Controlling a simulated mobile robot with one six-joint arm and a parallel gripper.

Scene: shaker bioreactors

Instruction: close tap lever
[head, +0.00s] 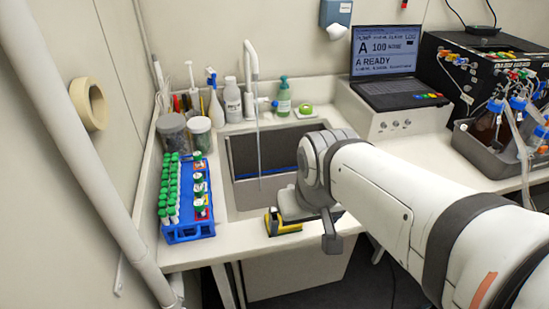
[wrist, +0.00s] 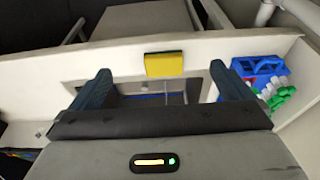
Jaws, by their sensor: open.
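The white tap (head: 251,62) stands behind the sink in the head view, its spout bent over the basin. A thin stream of water (head: 259,150) runs from it into the sink (head: 228,185). A small pale part at the right of the tap's base looks like its lever (head: 263,100), too small to tell its angle. My gripper (wrist: 163,82) is open and empty in the wrist view, its two dark fingers wide apart. In the head view my wrist is over the sink's front right, well short of the tap, and hides part of the basin.
A yellow sponge (head: 284,224) lies at the sink's front edge, also in the wrist view (wrist: 165,64). A blue rack (head: 190,233) of green-capped tubes stands left. Bottles (head: 232,100) and a green soap dispenser (head: 284,97) flank the tap. A laptop (head: 385,72) is at the right.

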